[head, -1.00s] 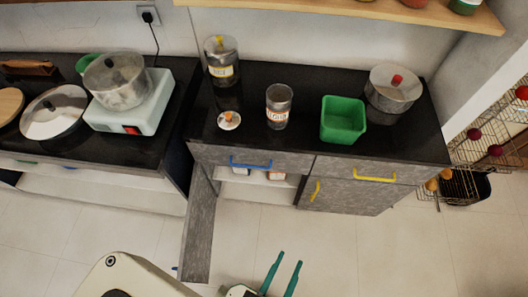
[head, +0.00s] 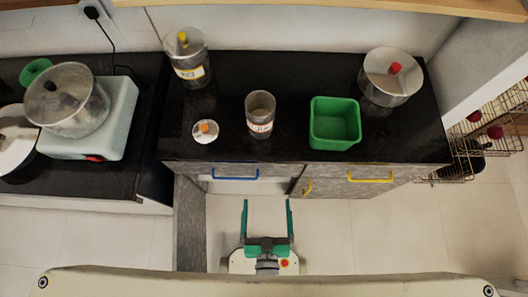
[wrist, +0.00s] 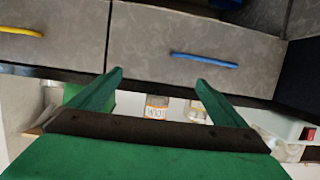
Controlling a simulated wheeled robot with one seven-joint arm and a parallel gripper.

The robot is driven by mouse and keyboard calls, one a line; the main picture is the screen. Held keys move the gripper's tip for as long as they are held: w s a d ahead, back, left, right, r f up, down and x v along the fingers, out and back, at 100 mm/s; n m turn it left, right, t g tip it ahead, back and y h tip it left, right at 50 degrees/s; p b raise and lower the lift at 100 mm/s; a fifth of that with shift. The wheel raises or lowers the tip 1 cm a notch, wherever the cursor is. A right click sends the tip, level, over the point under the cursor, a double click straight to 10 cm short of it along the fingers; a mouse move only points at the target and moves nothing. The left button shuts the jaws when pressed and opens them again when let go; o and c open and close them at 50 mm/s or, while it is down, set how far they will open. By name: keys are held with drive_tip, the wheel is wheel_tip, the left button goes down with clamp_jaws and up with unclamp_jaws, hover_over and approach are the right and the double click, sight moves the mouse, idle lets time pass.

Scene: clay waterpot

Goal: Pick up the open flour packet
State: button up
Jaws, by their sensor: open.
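My gripper (head: 267,205) has green fingers spread apart and empty, in front of the cupboard opening.
The open grey cupboard door (head: 190,230) stands left of my gripper. Above are drawers with a blue handle (head: 235,178) and a yellow handle (head: 370,180). The worktop holds a labelled open jar (head: 260,125), its loose lid (head: 205,131), a green container (head: 335,133) and a pot (head: 390,85).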

drive_tip(key=w+f+g+y, duration=0.1)
drive_tip(key=w+f, duration=0.6)
drive_tip(key=f, duration=0.5)
drive_tip(key=w+f, duration=0.8)
drive_tip(key=f, duration=0.4)
drive_tip(key=d+f+x, duration=0.1)
drive_tip(key=x, duration=0.9)
drive_tip(key=shift+a, duration=0.3)
drive_tip(key=shift+w+f, duration=0.1)
drive_tip(key=shift+w, duration=0.05)
drive_tip(key=c, duration=1.8)
drive_tip(key=shift+o, duration=0.2)
